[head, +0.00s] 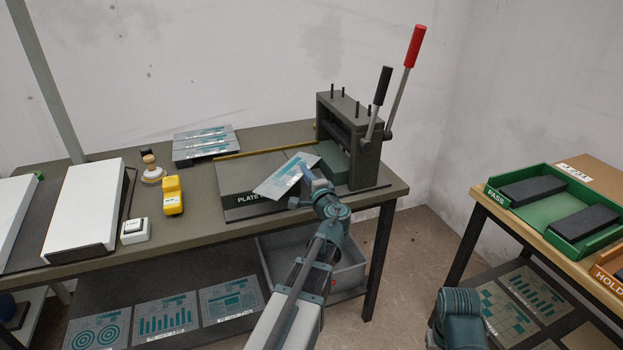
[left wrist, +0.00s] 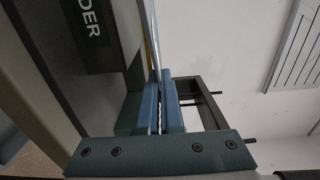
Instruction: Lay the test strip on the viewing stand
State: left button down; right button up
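My left gripper (head: 312,184) is shut on the near right edge of a thin silver sheet with teal print (head: 287,175), which I take for the test strip. The sheet is tilted above the bed of the plate machine (head: 237,182). In the left wrist view, the blue fingers (left wrist: 160,104) are closed together, with the sheet (left wrist: 152,40) edge-on between them. A dark sloped stand (head: 180,163) with several similar printed strips (head: 204,142) is at the back of the bench. I cannot tell whether it is the viewing stand. My right gripper is not in view; only a right arm joint shows.
The machine's press (head: 352,135) has a black-tipped and a red-tipped lever. A yellow device (head: 172,195), a wooden-handled stamp (head: 151,170) and white panels (head: 86,207) are to the left. A green PASS tray (head: 545,205) stands on the right table. A grey bin (head: 345,277) is below.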

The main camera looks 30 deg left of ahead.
pick_arm(q)
jog(key=w, duration=0.3)
jog(key=shift+a+f, duration=0.1)
jog(key=shift+a, duration=0.15)
jog(key=shift+s+f+b, duration=0.15)
jog(key=shift+f+b, duration=0.2)
jog(key=shift+b, duration=0.05)
notch_tip(320, 180, down, 3)
jog(key=b, duration=0.2)
jog(key=shift+r+b, duration=0.1)
jog(key=shift+b, duration=0.3)
jog(key=shift+f, duration=0.2)
jog(key=c, duration=1.1)
grip_release()
jog(key=shift+r, duration=0.15)
